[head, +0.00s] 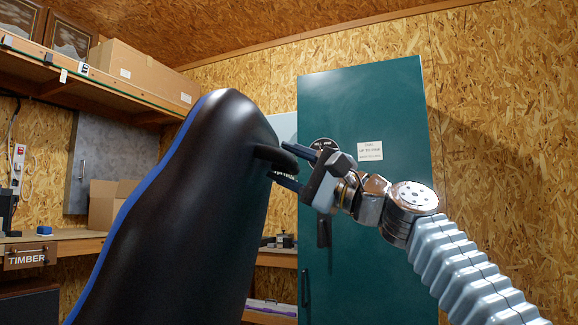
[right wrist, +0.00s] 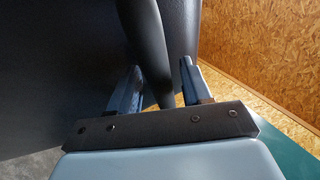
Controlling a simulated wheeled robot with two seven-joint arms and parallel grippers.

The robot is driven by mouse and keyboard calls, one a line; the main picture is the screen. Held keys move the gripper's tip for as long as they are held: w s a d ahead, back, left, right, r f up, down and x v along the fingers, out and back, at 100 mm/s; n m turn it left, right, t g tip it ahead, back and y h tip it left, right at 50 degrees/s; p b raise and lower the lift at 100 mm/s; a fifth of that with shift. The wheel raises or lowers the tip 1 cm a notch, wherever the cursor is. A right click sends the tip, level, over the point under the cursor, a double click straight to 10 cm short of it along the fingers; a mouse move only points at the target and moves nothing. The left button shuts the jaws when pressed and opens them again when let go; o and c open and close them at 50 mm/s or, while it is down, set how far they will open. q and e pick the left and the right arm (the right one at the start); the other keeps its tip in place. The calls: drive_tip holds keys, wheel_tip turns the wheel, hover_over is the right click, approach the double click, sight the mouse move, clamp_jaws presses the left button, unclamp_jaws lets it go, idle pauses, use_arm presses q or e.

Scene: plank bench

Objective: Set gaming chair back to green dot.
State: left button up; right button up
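The gaming chair back (head: 195,200) is tall, dark and glossy, with a blue stripe along its left edge. It leans to the right toward its top and fills the left-centre of the head view. A dark curved bar (head: 272,156) sticks out of its right side. My right gripper (head: 288,166) is at this bar, its fingers spread. In the right wrist view the bar (right wrist: 148,45) runs between the two fingers (right wrist: 160,85), with a gap beside the right finger. No green dot shows in either view. My left gripper is out of view.
A teal cabinet (head: 375,240) stands behind my right arm. A shelf on the left holds a cardboard box (head: 140,75). A workbench with a timber drawer (head: 28,257) runs below it, and another cardboard box (head: 103,203) sits on it.

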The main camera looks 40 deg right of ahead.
drive_tip(key=b+v, duration=0.2)
drive_tip(key=v, duration=1.1)
drive_tip(key=shift+s+f, duration=0.25)
drive_tip(key=shift+s, duration=0.1)
drive_tip(key=shift+d, duration=0.1)
